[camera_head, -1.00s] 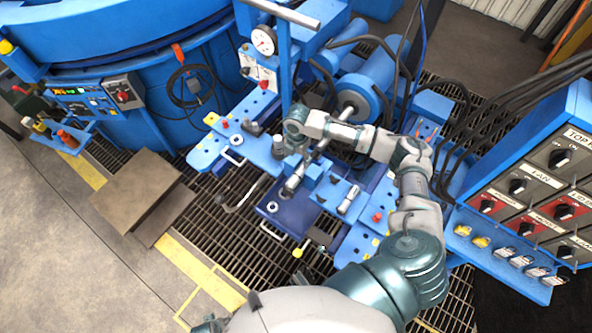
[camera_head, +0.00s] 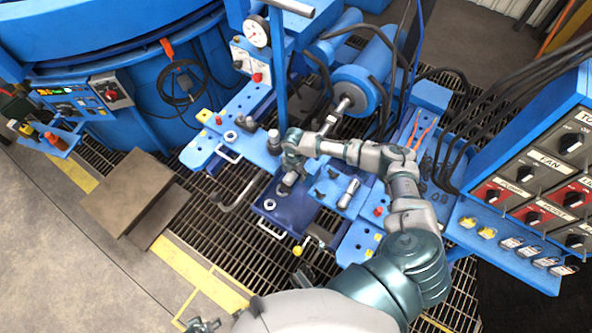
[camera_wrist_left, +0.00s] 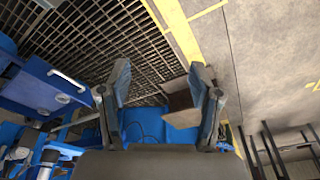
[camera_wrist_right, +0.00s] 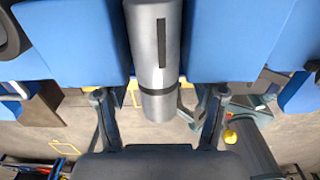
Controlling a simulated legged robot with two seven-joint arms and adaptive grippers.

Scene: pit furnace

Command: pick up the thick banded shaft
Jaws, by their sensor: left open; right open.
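The thick banded shaft (camera_wrist_right: 155,45) is a grey cylinder with a dark slot and a dark band, lying between blue blocks in the right wrist view. In the head view its near end (camera_head: 286,184) shows beside my right gripper (camera_head: 291,163), which hides the rest. My right gripper is open. In the right wrist view its fingers (camera_wrist_right: 158,103) stand one on each side of the shaft's line, apart from it. My left gripper (camera_head: 203,325) is at the bottom edge of the head view. In the left wrist view it is open and empty (camera_wrist_left: 161,88) above the floor.
A blue post (camera_head: 279,70) and a ram cylinder (camera_head: 362,84) stand behind. A switch panel (camera_head: 545,170) is at the right. Floor grating (camera_head: 225,200) and a brown box (camera_head: 130,192) are at the left.

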